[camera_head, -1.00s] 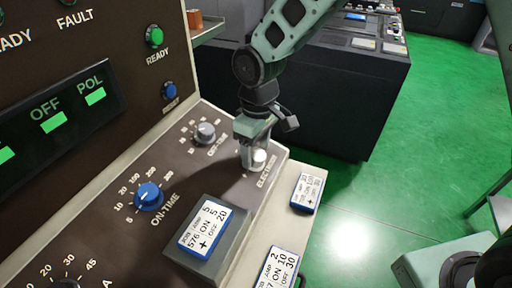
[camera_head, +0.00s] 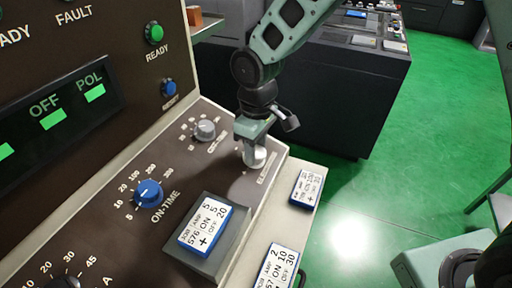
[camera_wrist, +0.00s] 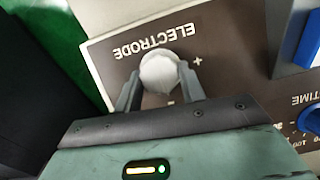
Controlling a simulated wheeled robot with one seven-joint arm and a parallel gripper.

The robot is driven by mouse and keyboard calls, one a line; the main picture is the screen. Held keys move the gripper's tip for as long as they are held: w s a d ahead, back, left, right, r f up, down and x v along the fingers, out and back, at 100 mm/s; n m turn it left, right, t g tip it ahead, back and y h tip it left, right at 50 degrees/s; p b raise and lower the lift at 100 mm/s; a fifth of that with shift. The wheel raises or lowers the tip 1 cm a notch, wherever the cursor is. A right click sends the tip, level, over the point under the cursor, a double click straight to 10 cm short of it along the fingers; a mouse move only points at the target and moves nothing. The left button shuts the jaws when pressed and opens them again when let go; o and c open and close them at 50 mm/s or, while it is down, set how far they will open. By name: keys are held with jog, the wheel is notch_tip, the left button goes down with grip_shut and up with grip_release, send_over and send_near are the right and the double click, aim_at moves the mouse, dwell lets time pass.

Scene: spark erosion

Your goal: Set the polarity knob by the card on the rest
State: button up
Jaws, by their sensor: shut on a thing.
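The polarity knob (camera_wrist: 158,72) is a pale round knob on the brown panel, beside the word ELECTRODE, with a "+" mark next to it in the wrist view. My gripper (camera_wrist: 158,82) is shut on it, one finger on each side. In the head view my gripper (camera_head: 254,157) comes down onto the panel's far right corner and mostly hides the knob. The knob's pointer cannot be made out. The blue-edged card (camera_head: 204,227) lies on the dark rest (camera_head: 233,246) and reads 576, AMP 5, ON 5, OFF 20 and "+".
Two other cards lie on the pale ledge, one further away (camera_head: 307,187) and one nearer (camera_head: 278,268). The blue ON-TIME knob (camera_head: 148,193) and grey OFF-TIME knob (camera_head: 205,130) stand left of my gripper. The lit display (camera_head: 55,117) shows OFF and POL.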

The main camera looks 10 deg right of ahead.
jog(key=n, duration=0.1)
jog(key=n+t+b, duration=0.1)
jog(key=n, duration=0.1)
jog(key=shift+s+a+n+h, duration=0.1)
jog(key=shift+a+n+h, duration=0.05)
jog(key=shift+n+h, duration=0.15)
jog(key=n+t+b, duration=0.2)
jog(key=n, duration=0.2)
jog(key=shift+s+f, duration=0.1)
jog(key=shift+s, duration=0.05)
jog(key=n+t+b, duration=0.1)
jog(key=n+b, duration=0.1)
jog(key=n, duration=0.2)
jog(key=shift+s+n+b, duration=0.15)
jog(key=shift+n+b, duration=0.25)
jog(key=shift+s+n+t+y+b, duration=0.1)
jog(key=shift+n+t+y+b, duration=0.25)
jog(key=shift+n, duration=0.65)
jog(key=shift+n+t+y+b, duration=0.15)
jog(key=shift+n+t+b, duration=0.4)
jog(key=shift+n, duration=0.45)
jog(key=o, duration=1)
jog(key=shift+c, duration=0.2)
